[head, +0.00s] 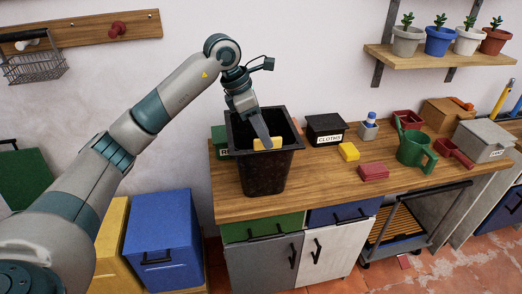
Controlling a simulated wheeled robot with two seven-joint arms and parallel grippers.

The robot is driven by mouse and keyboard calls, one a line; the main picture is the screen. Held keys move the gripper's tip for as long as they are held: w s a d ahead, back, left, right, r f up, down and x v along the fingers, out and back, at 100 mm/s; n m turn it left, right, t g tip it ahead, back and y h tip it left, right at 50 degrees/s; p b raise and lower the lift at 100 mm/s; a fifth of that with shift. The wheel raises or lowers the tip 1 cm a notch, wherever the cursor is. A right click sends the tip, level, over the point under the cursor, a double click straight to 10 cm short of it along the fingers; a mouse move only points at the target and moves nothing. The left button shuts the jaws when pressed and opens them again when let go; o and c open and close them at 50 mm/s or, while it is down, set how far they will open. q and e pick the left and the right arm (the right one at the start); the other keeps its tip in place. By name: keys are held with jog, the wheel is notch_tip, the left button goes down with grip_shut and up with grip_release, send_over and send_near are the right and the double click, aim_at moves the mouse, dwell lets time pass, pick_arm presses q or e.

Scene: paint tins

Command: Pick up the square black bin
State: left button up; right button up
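The square black bin (265,175) stands upright on the wooden counter near its front edge, left of centre, with its open top facing up. My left gripper (267,143) reaches down from above into the bin's mouth. Its fingers overlap the inside of the bin in this view. A yellow block (274,144) shows at the fingertips, within the bin's opening. I cannot tell whether the fingers hold the block or only lie in front of it, nor whether they are open or shut. My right gripper is not in view.
A green box (219,141) is partly behind the bin. A shelf (435,58) with pots hangs upper right.

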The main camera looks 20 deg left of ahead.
aim_at(261, 150)
pick_arm(q)
jog(key=x, duration=0.1)
jog(key=p+x, duration=0.2)
jog(key=shift+w+a+f, duration=0.25)
jog(key=shift+f, duration=0.1)
jog(key=shift+w+d+f, duration=0.1)
jog(key=shift+d+f, duration=0.05)
jog(key=shift+f, duration=0.4)
grip_shut()
